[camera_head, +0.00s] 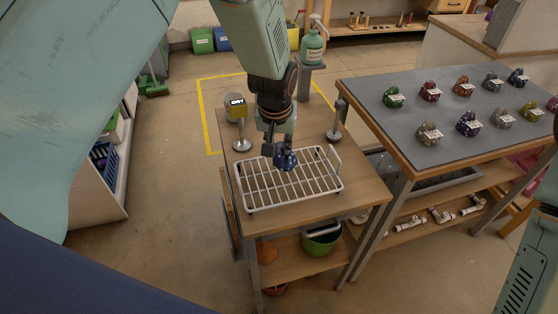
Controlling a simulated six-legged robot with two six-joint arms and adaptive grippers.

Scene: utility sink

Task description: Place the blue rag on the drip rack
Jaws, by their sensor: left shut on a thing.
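The blue rag (286,159) is a small dark blue bundle at the tips of my left gripper (277,147). The left gripper points down and is shut on the rag. The drip rack (288,208) is a white wire rack on the small wooden table, directly below the rag. The rag shows over the rack's far middle part; I cannot tell whether it touches the wires. The gripper hides part of the rag and the rack's far rim. My right gripper is not in view.
The wooden table (360,192) also bears a yellow-topped stand (240,125) at back left and a metal post (337,120) at back right. A grey-topped table (430,95) on the right holds several coloured bundles. The rack's near part is bare.

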